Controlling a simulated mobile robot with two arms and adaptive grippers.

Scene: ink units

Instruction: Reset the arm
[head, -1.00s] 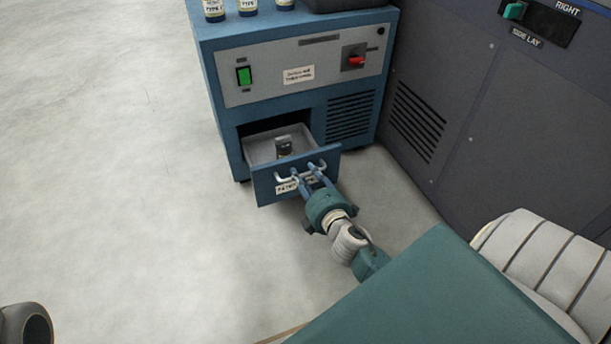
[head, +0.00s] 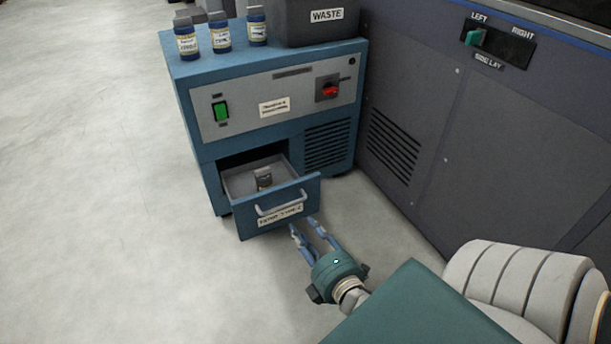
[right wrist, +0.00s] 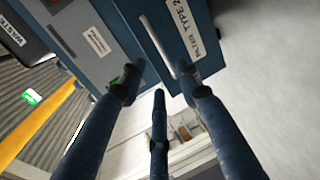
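My right gripper (head: 308,232) is open and empty in the head view, just in front of and below the pulled-out drawer (head: 248,221) of the blue cabinet. Its fingers are apart from the drawer's handle (head: 281,203). In the right wrist view the spread fingers (right wrist: 158,88) show with nothing between them; the drawer front and its label (right wrist: 195,60) are close beyond. A small dark item with a label (head: 263,179) stands inside the drawer. My left gripper is not in view.
The blue cabinet (head: 203,155) carries several labelled bottles (head: 221,33) and a dark waste bin (head: 300,22) on top. A green switch (head: 221,111) and red knob (head: 329,90) are on its front. A dark machine (head: 480,130) stands at right. Floor at left is clear.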

